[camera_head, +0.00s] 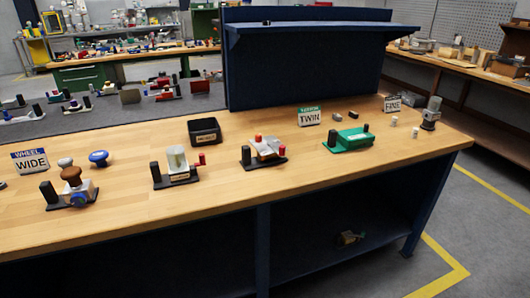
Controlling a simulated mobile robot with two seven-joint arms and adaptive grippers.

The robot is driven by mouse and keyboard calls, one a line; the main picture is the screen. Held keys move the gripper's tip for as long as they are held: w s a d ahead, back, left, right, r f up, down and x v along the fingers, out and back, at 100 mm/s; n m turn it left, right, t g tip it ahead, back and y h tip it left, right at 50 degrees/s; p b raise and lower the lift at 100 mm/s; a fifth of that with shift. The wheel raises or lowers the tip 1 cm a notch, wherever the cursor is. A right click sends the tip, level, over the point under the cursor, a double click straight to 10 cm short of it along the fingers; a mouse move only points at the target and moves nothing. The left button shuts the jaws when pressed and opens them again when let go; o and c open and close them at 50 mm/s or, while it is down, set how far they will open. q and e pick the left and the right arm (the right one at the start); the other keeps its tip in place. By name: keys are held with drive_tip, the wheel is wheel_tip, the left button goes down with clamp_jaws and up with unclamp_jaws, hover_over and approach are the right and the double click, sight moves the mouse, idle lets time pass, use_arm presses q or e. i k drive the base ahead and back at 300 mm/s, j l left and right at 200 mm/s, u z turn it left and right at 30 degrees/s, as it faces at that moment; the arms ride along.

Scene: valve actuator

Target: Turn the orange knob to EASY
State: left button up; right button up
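A small orange-red knob (258,138) stands on top of a pale valve device (266,148) on a black base, near the middle of the wooden workbench (225,185). A dark red post stands at the device's right end and a black post at its left end. The knob's marks are too small to read, and I cannot make out the word EASY anywhere. Neither of my grippers is in view.
Other devices on the bench are a brown-knobbed one (71,185), a clear-topped one (178,165) and a green one (349,139). Signs read WIDE (30,161), TWIN (309,116) and FINE (392,103). A black bin (206,131) sits behind. The bench front is clear.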

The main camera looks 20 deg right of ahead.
sight(258, 137)
drive_tip(key=i+l, duration=0.1)
drive_tip(key=l, duration=0.25)
drive_tip(key=i+l+z, duration=0.1)
drive_tip(key=l, duration=0.25)
drive_tip(key=i+l+z, duration=0.1)
drive_tip(key=l, duration=0.25)
drive_tip(key=i+l, duration=0.2)
drive_tip(key=l, duration=0.15)
